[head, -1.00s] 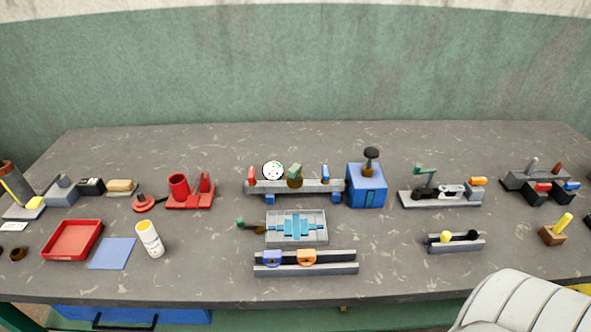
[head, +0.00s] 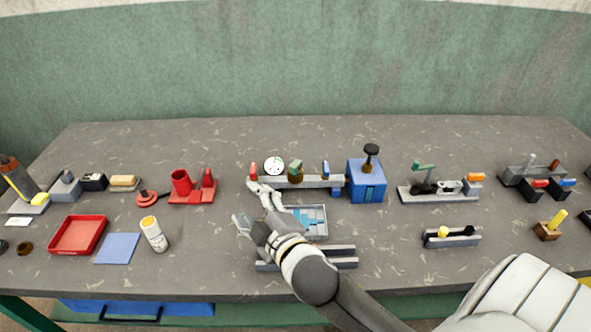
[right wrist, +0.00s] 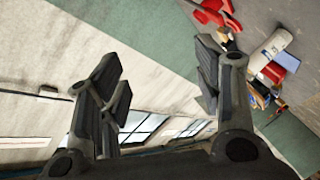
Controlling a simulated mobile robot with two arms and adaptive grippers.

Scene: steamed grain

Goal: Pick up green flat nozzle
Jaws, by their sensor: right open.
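Several small green parts show in the head view, and I cannot tell for sure which is the green flat nozzle. One green block (head: 296,166) sits on the grey rail stand at the centre back. Another green piece (head: 422,165) tops the fixture at right. The spot left of the grey tray is covered by my right gripper (head: 246,203), which is open with fingers spread toward the rail stand. In the right wrist view its open fingers (right wrist: 161,78) have nothing between them. My left gripper is not in view.
The grey tray with blue inserts (head: 318,209) and a dark slotted rail (head: 340,256) lie beside and under my right arm. A white bottle (head: 154,234), blue mat (head: 118,248) and red tray (head: 78,234) are left. A blue box (head: 366,181) stands right of the rail stand.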

